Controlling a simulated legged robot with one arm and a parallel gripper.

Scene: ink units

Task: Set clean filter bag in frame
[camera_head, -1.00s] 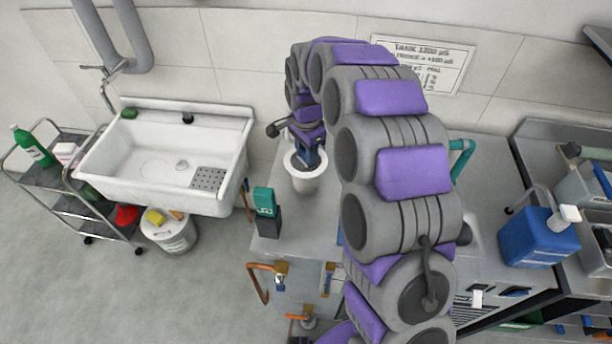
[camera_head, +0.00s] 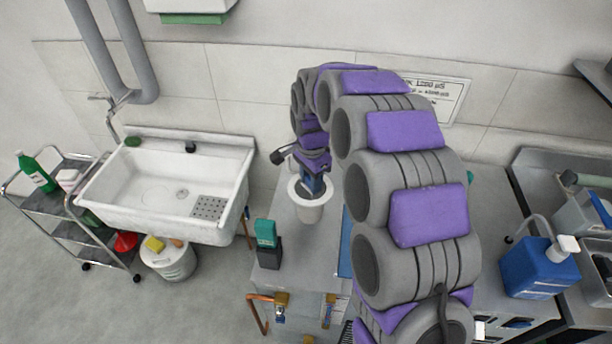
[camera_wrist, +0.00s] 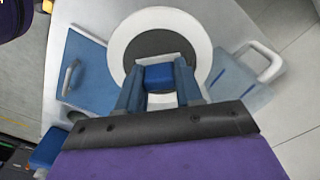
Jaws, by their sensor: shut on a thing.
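A white round vessel (camera_head: 311,210) with a wide rim stands on the grey counter; it looks like the frame. In the wrist view its white rim (camera_wrist: 196,28) surrounds a dark grey round area (camera_wrist: 158,44), either its opening or something in it. My gripper (camera_wrist: 158,75) is over the vessel, pointing down at its mouth, and is also in the head view (camera_head: 314,184). Its two blue fingers are closed on a small blue piece, seemingly the filter bag's tab. The bag's body is not clearly seen, and its depth in the vessel cannot be told.
A blue tray (camera_wrist: 88,72) with a handle lies left of the vessel in the wrist view, a translucent one (camera_wrist: 233,82) right. A teal-and-black box (camera_head: 267,245) stands near the counter's left edge. The sink (camera_head: 165,185) and a blue jug (camera_head: 540,268) stand farther off.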

